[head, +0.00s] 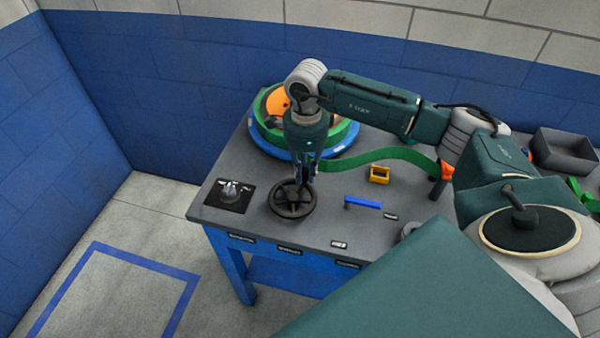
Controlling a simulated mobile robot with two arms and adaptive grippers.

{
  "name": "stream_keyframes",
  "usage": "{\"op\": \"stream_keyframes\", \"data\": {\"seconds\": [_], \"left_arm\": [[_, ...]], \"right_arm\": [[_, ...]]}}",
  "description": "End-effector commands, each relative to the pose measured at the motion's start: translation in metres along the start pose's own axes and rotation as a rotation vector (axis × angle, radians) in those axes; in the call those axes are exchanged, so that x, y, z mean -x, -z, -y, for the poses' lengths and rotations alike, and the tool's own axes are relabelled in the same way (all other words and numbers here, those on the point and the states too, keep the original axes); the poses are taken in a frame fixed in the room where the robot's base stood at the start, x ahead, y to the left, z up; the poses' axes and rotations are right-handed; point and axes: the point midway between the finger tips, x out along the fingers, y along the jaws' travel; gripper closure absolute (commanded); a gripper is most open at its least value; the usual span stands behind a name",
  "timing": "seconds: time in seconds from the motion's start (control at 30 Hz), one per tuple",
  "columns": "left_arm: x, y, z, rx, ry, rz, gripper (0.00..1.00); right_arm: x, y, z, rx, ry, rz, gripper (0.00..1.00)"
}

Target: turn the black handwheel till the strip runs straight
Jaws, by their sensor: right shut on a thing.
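The black handwheel (292,211) stands at the front of the grey table, near its left part. My right gripper (311,178) points down from above and is shut on the handwheel's far right side, where the fingers partly hide the rim. The green strip (395,153) leaves the coil (350,138) at the back and runs right in a curved, bowed line toward an orange part (447,171). My arm hides part of the coil and the strip's right end. My left gripper is not in view.
A black plate with a grey knob (229,194) lies left of the handwheel. A grey bin (565,150) stands at the far right. The floor at left is clear.

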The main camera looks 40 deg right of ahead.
Motion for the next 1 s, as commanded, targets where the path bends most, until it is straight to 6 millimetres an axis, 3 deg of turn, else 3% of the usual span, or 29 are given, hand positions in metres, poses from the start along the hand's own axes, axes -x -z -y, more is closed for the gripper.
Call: {"op": "stream_keyframes", "data": {"seconds": [0.5, 1.0], "left_arm": [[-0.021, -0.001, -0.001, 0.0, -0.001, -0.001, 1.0], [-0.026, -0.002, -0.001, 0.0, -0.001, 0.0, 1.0]], "right_arm": [[-0.003, 0.017, -0.022, -0.423, -0.006, -0.013, 1.0], [-0.002, 0.018, -0.03, -0.568, -0.006, -0.011, 1.0]]}}
